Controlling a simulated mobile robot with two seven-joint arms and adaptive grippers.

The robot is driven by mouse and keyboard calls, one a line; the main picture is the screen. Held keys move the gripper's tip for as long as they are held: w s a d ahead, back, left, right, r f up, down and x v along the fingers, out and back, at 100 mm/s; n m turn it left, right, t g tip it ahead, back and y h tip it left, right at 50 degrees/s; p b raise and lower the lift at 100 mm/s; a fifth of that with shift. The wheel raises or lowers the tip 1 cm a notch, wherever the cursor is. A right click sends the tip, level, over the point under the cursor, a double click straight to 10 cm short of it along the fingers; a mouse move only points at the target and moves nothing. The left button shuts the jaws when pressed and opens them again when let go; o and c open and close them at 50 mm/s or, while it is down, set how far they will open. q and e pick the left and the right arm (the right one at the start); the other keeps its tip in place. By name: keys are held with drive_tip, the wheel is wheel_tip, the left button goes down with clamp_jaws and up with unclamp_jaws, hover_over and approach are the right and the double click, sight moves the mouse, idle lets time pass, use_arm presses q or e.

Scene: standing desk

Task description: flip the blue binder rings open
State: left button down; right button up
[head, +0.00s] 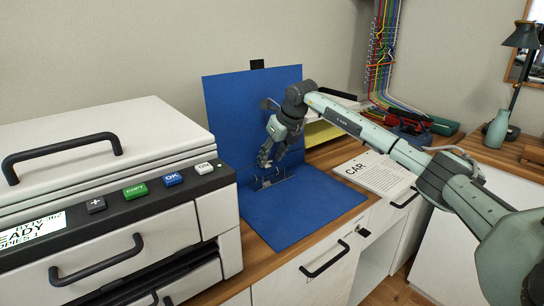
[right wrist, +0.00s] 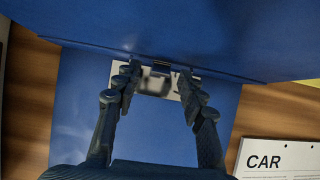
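The blue binder (head: 300,205) lies spread open on the desk. One cover lies flat and the other cover (head: 235,110) stands upright behind it. Its metal ring plate (head: 288,180) sits near the fold and also shows in the right wrist view (right wrist: 154,85). The rings are small and partly hidden, so I cannot tell whether they are open or shut. My right gripper (head: 266,157) points down just above the ring plate. In the right wrist view its fingertips (right wrist: 158,80) are apart, with the plate's middle between them; contact is unclear. My left gripper is out of view.
A white printer (head: 100,140) with buttons stands close on the left. A white paper stack marked CAR (head: 375,172) lies right of the binder. Paper trays (head: 325,130) and a red stapler-like object (head: 400,122) are behind. Drawers with black handles (head: 325,260) are below the desk edge.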

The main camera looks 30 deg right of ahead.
drive_tip(key=shift+r, duration=0.1)
drive_tip(key=v, duration=1.2)
idle(0.4)
